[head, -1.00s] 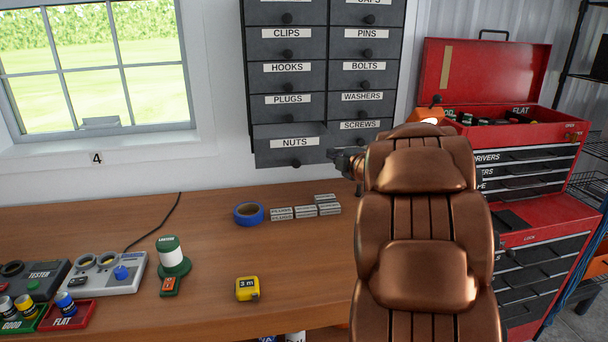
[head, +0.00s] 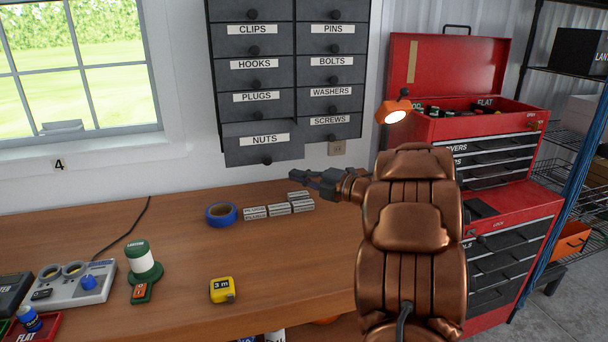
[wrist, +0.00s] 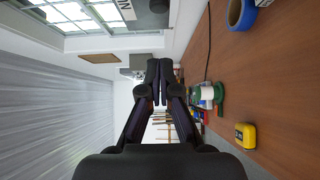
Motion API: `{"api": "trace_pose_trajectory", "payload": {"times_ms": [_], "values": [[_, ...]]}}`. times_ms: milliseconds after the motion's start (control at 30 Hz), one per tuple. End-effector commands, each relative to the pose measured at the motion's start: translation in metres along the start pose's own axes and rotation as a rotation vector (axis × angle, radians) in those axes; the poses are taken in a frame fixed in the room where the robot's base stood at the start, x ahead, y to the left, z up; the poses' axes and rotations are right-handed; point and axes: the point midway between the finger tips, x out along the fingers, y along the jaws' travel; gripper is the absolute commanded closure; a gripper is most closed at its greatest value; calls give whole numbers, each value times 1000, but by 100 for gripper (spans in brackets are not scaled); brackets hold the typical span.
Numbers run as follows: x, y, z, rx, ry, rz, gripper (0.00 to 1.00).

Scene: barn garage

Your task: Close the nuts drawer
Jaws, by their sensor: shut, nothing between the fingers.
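The nuts drawer (head: 290,151) is the bottom left drawer of the dark wall cabinet (head: 287,15). Its front stands out from the drawers around it, so it is pulled open. Its round knob (head: 266,161) is on the lower front. My gripper (head: 308,178) is below and to the right of the drawer, above the workbench, pointing left and apart from the drawer. In the wrist view the fingers (wrist: 158,66) are together and empty. A dark drawer corner with part of a label (wrist: 125,9) shows at the top there.
Small labelled boxes (head: 279,208) and blue tape (head: 221,214) lie on the workbench (head: 185,250) below my gripper. A yellow tape measure (head: 222,290) is nearer. A lit orange lamp (head: 393,112) and a red tool chest (head: 480,125) stand to the right.

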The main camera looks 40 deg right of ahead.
Motion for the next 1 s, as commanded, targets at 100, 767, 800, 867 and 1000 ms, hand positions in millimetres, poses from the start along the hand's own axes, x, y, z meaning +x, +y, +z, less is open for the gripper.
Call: {"api": "trace_pose_trajectory", "payload": {"times_ms": [100,767,800,867,1000], "values": [[18,2,0,2,1,-2,100],[85,2,20,0,-1,0,100],[87,1,22,1,-1,-1,100],[89,0,24,2,-2,-2,100],[93,0,28,0,-2,-2,100]]}}
